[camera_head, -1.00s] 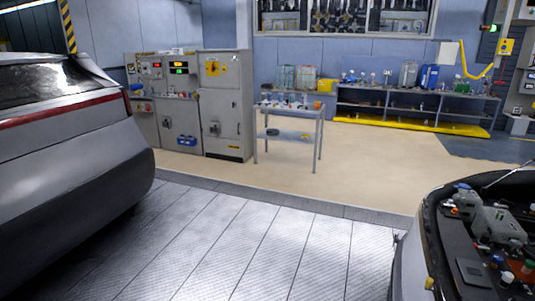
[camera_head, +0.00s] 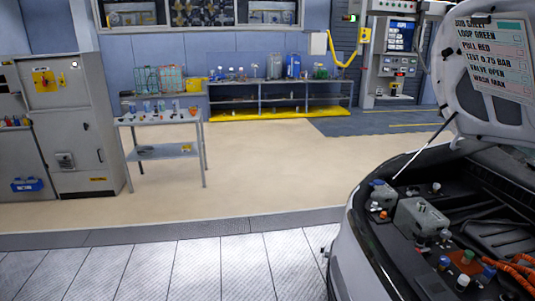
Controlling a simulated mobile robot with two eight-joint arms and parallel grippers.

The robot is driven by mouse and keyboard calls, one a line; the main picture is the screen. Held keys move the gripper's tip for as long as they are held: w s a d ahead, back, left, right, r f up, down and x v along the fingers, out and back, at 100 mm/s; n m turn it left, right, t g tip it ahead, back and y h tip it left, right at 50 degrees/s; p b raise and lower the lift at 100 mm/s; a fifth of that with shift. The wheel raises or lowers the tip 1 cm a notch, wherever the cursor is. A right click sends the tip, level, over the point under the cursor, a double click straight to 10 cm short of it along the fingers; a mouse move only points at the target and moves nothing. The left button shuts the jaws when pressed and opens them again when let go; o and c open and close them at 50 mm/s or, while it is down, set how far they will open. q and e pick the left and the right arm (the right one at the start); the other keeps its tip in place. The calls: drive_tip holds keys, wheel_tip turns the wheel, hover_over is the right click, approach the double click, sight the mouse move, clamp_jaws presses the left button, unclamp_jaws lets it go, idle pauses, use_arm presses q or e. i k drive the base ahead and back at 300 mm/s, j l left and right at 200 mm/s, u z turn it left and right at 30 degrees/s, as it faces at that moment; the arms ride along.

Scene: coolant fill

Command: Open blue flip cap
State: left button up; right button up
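Several blue caps show in the open engine bay of the car at the right. One blue cap (camera_head: 377,183) is at the bay's back left, on a small grey part. Another small blue cap (camera_head: 444,262) is near the bay's front, and a further blue piece (camera_head: 489,270) is beside the orange cables. I cannot tell which of them is the flip cap, nor whether any is open; they are too small. Neither of my grippers is in view.
The car's raised hood (camera_head: 489,75) carries a text sign (camera_head: 493,57), with a prop rod below. A grey cart (camera_head: 160,152) stands left of centre, a grey cabinet (camera_head: 75,125) at far left. Shelves (camera_head: 290,95) line the back wall. The floor (camera_head: 250,180) between is clear.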

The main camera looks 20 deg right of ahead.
sight(377, 182)
drive_tip(key=i+z, duration=0.45)
drive_tip(key=i+j+z, duration=0.1)
drive_tip(key=i+z, duration=0.15)
drive_tip(key=z, duration=0.2)
drive_tip(key=i+j+z, duration=0.25)
drive_tip(key=z, duration=0.2)
drive_tip(key=i+j+z, duration=0.3)
drive_tip(key=z, duration=0.2)
drive_tip(key=i+j+z, duration=0.2)
drive_tip(key=j+z, duration=0.25)
drive_tip(key=i+j+z, duration=0.1)
drive_tip(key=j+z, duration=0.8)
drive_tip(key=i+j+z, duration=0.15)
drive_tip(key=j, duration=0.2)
drive_tip(key=i+j+z, duration=0.15)
drive_tip(key=j, duration=0.25)
drive_tip(key=i+j+z, duration=0.15)
drive_tip(key=j, duration=0.25)
